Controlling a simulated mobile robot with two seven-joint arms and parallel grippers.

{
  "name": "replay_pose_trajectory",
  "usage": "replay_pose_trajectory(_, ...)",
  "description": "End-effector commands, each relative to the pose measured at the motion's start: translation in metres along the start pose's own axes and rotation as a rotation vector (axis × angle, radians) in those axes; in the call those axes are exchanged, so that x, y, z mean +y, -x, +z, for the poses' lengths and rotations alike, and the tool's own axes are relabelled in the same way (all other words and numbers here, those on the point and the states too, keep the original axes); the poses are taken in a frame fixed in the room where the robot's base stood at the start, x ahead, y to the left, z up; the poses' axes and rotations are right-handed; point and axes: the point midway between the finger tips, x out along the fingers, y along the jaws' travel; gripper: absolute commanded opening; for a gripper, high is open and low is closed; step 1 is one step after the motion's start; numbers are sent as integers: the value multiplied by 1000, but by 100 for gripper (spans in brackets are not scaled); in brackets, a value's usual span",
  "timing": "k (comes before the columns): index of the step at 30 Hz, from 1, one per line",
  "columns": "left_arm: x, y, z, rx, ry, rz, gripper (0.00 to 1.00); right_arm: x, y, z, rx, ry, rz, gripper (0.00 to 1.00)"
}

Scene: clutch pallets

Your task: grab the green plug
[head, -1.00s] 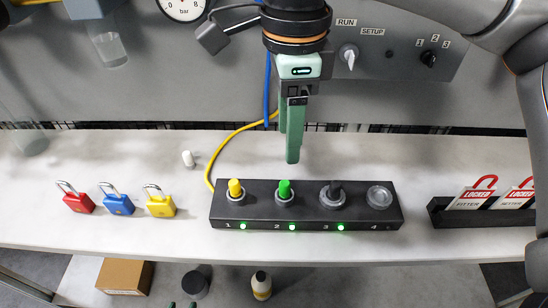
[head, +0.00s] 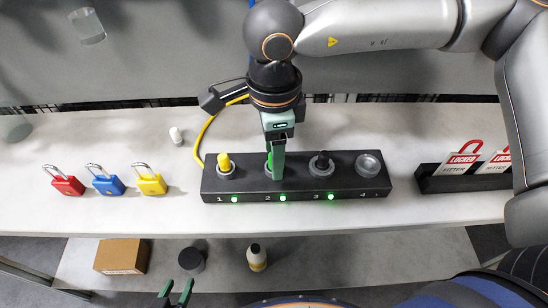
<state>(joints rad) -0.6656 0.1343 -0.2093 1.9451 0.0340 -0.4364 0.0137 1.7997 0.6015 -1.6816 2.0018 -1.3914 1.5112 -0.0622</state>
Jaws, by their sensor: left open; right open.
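The green plug (head: 268,160) stands in socket 2 of the black four-socket block (head: 240,188). It is mostly hidden behind the fingers of my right gripper (head: 276,176). That gripper reaches down from above right at the plug and is open; whether the fingers touch the plug cannot be seen. My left gripper (head: 176,288) is open and empty at the bottom edge, in front of the bench and away from the block. A yellow plug (head: 224,162) is in socket 1 and a black plug (head: 322,160) in socket 3. Socket 4 (head: 369,164) holds no plug.
Red (head: 67,185), blue (head: 109,186) and yellow (head: 152,184) padlocks lie left of the block. A small white object (head: 175,135) and a yellow cable (head: 205,128) are behind. A black rack (head: 470,183) with red-white lockout tags is at right.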

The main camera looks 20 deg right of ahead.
Motion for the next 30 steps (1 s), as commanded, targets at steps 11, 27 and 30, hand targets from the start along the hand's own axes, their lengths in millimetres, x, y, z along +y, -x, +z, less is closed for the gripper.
replay_pose_trajectory(11,-2,-1,-2,4,-1,-4,50,0,-5,0,-1,0,0,50)
replay_pose_trajectory(27,-3,-1,-1,1,-1,-5,50,0,-5,0,-1,0,0,0)
replay_pose_trajectory(30,-3,-1,-1,1,-1,-5,50,0,-5,0,-1,0,0,0)
